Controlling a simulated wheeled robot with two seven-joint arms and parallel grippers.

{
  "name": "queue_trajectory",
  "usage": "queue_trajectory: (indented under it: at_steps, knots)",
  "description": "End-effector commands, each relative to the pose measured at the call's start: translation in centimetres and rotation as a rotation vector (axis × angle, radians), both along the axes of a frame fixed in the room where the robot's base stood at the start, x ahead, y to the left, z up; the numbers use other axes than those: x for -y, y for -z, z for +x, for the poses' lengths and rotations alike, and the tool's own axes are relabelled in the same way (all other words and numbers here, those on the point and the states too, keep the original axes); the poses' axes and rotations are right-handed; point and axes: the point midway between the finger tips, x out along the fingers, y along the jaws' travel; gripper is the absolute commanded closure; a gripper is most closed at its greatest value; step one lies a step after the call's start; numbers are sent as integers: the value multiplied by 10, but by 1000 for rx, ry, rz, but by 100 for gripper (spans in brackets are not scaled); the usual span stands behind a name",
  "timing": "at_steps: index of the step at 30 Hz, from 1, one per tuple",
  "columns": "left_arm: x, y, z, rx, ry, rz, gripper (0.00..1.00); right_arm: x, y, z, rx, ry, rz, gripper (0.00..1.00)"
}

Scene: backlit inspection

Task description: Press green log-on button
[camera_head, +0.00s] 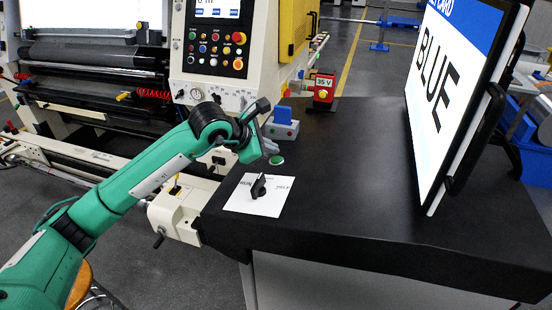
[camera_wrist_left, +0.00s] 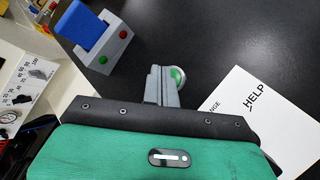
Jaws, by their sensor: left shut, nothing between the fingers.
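A green round button (camera_head: 276,160) with a pale rim sits on the black table, beside my left gripper's fingertips. It also shows in the left wrist view (camera_wrist_left: 178,75), partly hidden by the fingers. My left gripper (camera_head: 269,148) is shut and empty; its fingers (camera_wrist_left: 162,86) point toward that button, and I cannot tell whether they touch it. A grey box (camera_head: 281,131) with an upright blue plate stands just behind. In the left wrist view this box (camera_wrist_left: 112,51) carries a small green button (camera_wrist_left: 102,59) and a red button (camera_wrist_left: 123,34). My right gripper is out of view.
A white card (camera_head: 272,201) with a black knob (camera_head: 258,187) lies on the black table (camera_head: 350,190) in front. A large monitor (camera_head: 450,80) reading "BLUE" stands at right. A machine panel (camera_head: 212,50) with several buttons stands behind my arm. The table's middle is clear.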

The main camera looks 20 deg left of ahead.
Motion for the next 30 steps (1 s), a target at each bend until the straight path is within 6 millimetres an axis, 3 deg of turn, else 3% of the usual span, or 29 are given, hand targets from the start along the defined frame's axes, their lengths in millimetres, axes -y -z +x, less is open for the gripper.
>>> queue_trajectory:
  at_steps: [5, 18, 30]
  knots:
    - [-1, -7, 0, 1, -1, 0, 100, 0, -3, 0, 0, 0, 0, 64]
    - [-8, -48, 0, 1, -1, 0, 100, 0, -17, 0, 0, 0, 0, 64]
    - [-8, -49, 0, 0, 0, 0, 100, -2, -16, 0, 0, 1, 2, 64]
